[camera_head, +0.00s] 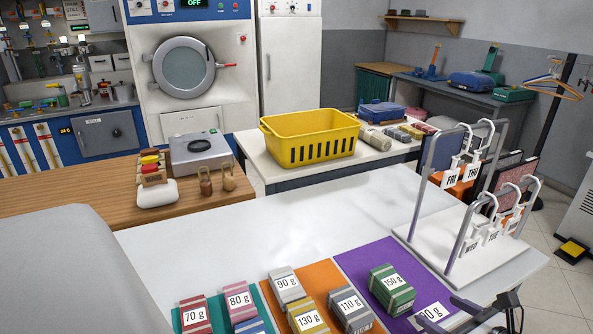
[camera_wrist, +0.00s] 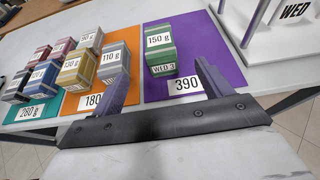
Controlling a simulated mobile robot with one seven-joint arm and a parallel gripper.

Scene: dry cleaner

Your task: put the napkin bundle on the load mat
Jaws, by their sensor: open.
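Several small weight-labelled cloth bundles stand on three coloured mats on the white table. The orange mat (camera_head: 318,274) holds bundles marked 90 g (camera_head: 286,284), 130 g (camera_head: 308,318) and 110 g (camera_head: 350,310). I cannot tell which is the napkin bundle. My gripper (camera_wrist: 163,68) is open and empty, its fingers either side of the green bundle's line of sight, apart from it.
A white rack (camera_head: 455,250) with day-tagged hangers stands right of the purple mat. A yellow basket (camera_head: 310,136) sits on the table behind. A wooden counter (camera_head: 100,200) with a scale is at the left. The white tabletop behind the mats is clear.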

